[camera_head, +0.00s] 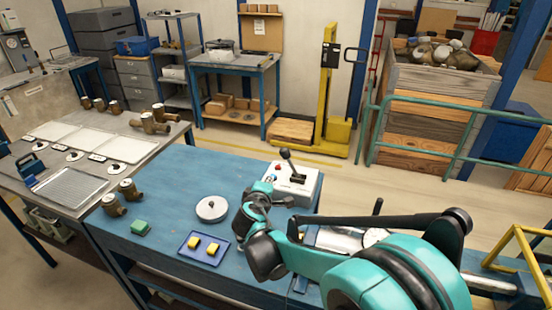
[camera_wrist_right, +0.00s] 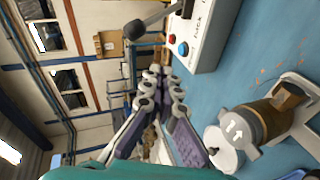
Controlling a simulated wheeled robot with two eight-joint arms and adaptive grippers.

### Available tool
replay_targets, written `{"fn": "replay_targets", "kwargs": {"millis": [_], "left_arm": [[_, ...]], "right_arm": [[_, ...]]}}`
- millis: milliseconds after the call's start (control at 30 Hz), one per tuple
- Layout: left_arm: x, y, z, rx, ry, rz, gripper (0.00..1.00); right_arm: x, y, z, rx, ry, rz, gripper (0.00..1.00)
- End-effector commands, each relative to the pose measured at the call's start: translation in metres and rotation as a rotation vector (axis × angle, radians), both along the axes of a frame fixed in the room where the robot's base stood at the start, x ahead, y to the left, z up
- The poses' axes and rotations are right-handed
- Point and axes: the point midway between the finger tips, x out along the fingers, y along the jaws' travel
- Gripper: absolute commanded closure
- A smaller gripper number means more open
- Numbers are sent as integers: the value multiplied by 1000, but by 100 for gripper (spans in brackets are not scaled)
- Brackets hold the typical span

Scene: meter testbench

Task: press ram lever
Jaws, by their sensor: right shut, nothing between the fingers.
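A white control box (camera_head: 300,185) stands on the blue bench, with a black lever (camera_head: 292,165) rising from its top and tilted toward the upper left. In the right wrist view, the box (camera_wrist_right: 208,38) shows a red and a blue button, and the lever's dark ball knob (camera_wrist_right: 135,29) is at upper centre. My right gripper (camera_head: 269,182) is beside the box's left side in the head view. Its fingers (camera_wrist_right: 162,76) are shut and empty, apart from the knob. My left gripper is not in view.
A brown cylinder with white arrows (camera_wrist_right: 250,125) is near the gripper. Bare blue bench lies left of the box.

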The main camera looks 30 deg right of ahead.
Motion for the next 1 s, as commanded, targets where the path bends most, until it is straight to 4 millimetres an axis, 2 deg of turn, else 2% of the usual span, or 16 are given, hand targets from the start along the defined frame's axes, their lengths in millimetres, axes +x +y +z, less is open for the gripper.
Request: {"fn": "replay_targets", "kwargs": {"millis": [33,100,200,300,467,800,1000], "left_arm": [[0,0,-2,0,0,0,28],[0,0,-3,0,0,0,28],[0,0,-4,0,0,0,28],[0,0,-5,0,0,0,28],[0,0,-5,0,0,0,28],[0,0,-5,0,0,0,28],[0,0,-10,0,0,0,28]], "right_arm": [[21,-7,-5,-98,6,19,100],[42,-13,-8,-231,18,43,100],[63,-18,-14,-381,36,70,100],[76,-19,-19,-479,50,87,100],[83,-20,-23,-540,60,97,100],[84,-20,-23,-542,60,98,100],[99,-33,-25,-541,60,96,100]]}}
